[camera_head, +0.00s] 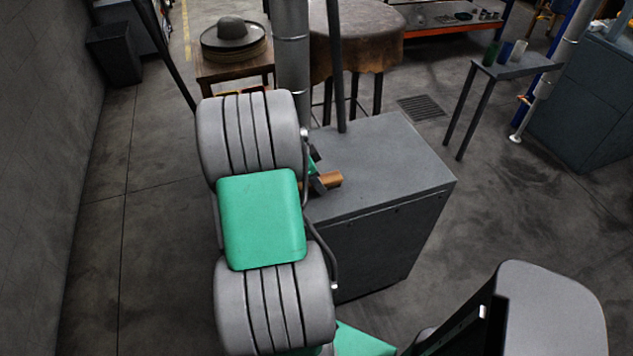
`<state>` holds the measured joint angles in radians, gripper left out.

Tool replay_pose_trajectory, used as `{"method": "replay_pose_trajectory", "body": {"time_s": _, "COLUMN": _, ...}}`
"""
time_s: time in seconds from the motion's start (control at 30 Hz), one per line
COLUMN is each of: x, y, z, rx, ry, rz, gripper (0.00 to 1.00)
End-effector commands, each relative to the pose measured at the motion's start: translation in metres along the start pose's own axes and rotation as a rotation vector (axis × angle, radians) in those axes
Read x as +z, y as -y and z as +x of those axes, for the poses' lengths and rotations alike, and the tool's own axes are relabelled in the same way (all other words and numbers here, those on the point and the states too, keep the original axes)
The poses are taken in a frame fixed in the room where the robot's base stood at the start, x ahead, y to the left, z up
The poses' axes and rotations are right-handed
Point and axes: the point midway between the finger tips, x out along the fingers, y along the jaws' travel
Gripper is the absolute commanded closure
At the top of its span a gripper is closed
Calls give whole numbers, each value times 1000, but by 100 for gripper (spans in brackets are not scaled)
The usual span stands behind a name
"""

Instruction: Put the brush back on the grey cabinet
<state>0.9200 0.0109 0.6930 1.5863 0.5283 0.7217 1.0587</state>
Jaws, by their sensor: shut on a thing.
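The grey cabinet (388,158) stands in the middle, its flat top bare at the centre and right. My gripper (318,180) is mostly hidden behind my own arm; a dark finger shows at the left part of the cabinet top. It is shut on the brush (332,180), whose brown wooden end sticks out to the right over the top. The rest of the brush is hidden. I cannot tell whether the brush touches the cabinet top.
Grey posts (292,60) rise behind the cabinet's back left. A wooden table with a grey hat (232,32) and a round leather-covered table (358,40) stand behind. A small side table (518,66) with cups stands at right. Floor right of the cabinet is clear.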

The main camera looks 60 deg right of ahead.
Motion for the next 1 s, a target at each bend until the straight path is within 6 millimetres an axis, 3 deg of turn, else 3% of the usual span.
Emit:
{"method": "replay_pose_trajectory", "body": {"time_s": 0.1, "x": 4, "y": 1, "z": 11, "rx": -1, "ry": -1, "rz": 1, "gripper": 96}}
{"method": "replay_pose_trajectory", "body": {"time_s": 0.43, "x": 7, "y": 1, "z": 16, "rx": -2, "ry": -1, "rz": 1, "gripper": 96}}
{"method": "replay_pose_trajectory", "body": {"time_s": 0.47, "x": 6, "y": 1, "z": 15, "rx": -2, "ry": -1, "rz": 1, "gripper": 62}}
{"method": "replay_pose_trajectory", "body": {"time_s": 0.5, "x": 6, "y": 1, "z": 15, "rx": -2, "ry": -1, "rz": 1, "gripper": 59}}
{"method": "replay_pose_trajectory", "body": {"time_s": 0.7, "x": 6, "y": 1, "z": 15, "rx": -1, "ry": -1, "rz": 1, "gripper": 43}}
{"method": "replay_pose_trajectory", "body": {"time_s": 1.0, "x": 4, "y": 1, "z": 10, "rx": -2, "ry": -1, "rz": 1, "gripper": 42}}
